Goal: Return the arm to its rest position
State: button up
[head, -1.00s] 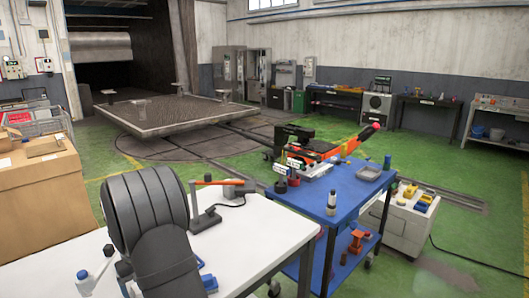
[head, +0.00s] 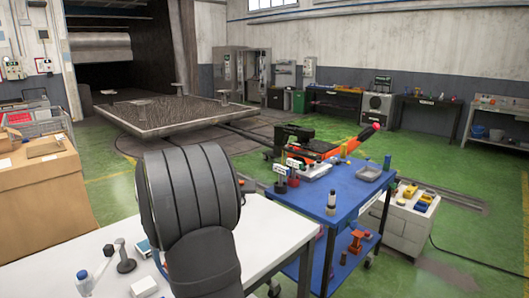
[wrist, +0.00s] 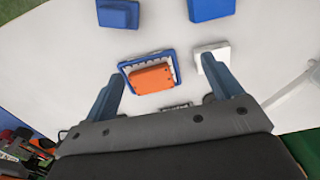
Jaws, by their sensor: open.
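My gripper (wrist: 161,70) shows in the wrist view with its two blue-grey fingers spread apart and nothing held between them. Below it on the white table (wrist: 60,65) is an orange block (wrist: 150,77) on a blue-rimmed tray (wrist: 170,58). A white block (wrist: 214,58) is by the right finger; I cannot tell whether they touch. In the head view my dark arm stands over the white table (head: 270,228) and hides the gripper.
Two blue blocks (wrist: 118,14) (wrist: 210,8) lie farther off. A bottle (head: 84,283) and a small grey stand (head: 124,262) are at the table's front left. A blue cart (head: 340,192) with tools stands to the right. A cardboard box (head: 45,195) is at left.

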jog(key=w+a+f, duration=0.2)
jog(key=w+a, duration=0.1)
jog(key=w+a+f, duration=0.2)
jog(key=shift+a, duration=0.15)
jog(key=shift+f+m, duration=0.3)
jog(key=shift+f, duration=0.35)
jog(key=shift+r, duration=0.1)
notch_tip(320, 180, up, 5)
jog(key=s+d, duration=0.6)
jog(key=a+f, duration=0.3)
jog(key=a, duration=0.2)
jog(key=shift+s+a+f+n, duration=0.25)
jog(key=shift+n, duration=0.15)
jog(key=shift+d, duration=0.1)
